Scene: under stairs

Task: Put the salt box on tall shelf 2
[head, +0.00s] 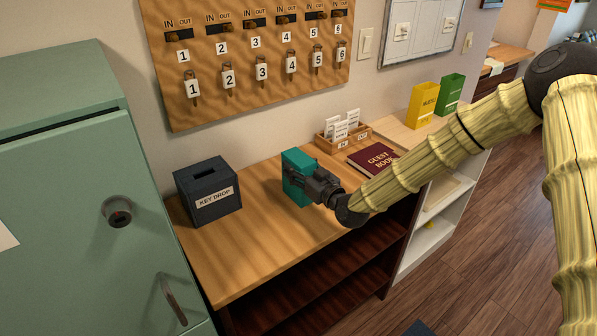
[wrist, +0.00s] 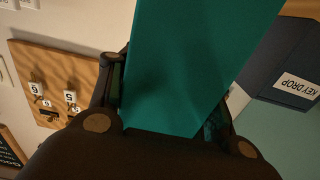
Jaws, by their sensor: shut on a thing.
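A plain teal box (head: 297,172) is on or just above the wooden counter, right of the key drop box; I cannot tell whether it touches the top. No label shows on it, so I cannot confirm it is the salt box. My gripper (head: 300,184) is shut on it from the front right. In the wrist view the teal box (wrist: 195,65) fills the middle between the fingers. Dark shelves (head: 330,285) show under the counter, and a lower white shelf unit (head: 432,225) stands to its right; neither is marked as tall shelf 2.
A dark key drop box (head: 208,192) stands on the counter's left. A guest book (head: 372,158) and a wooden card tray (head: 341,134) lie right of the teal box. A green cabinet (head: 75,200) borders the left. Yellow (head: 423,104) and green (head: 449,93) holders stand farther right.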

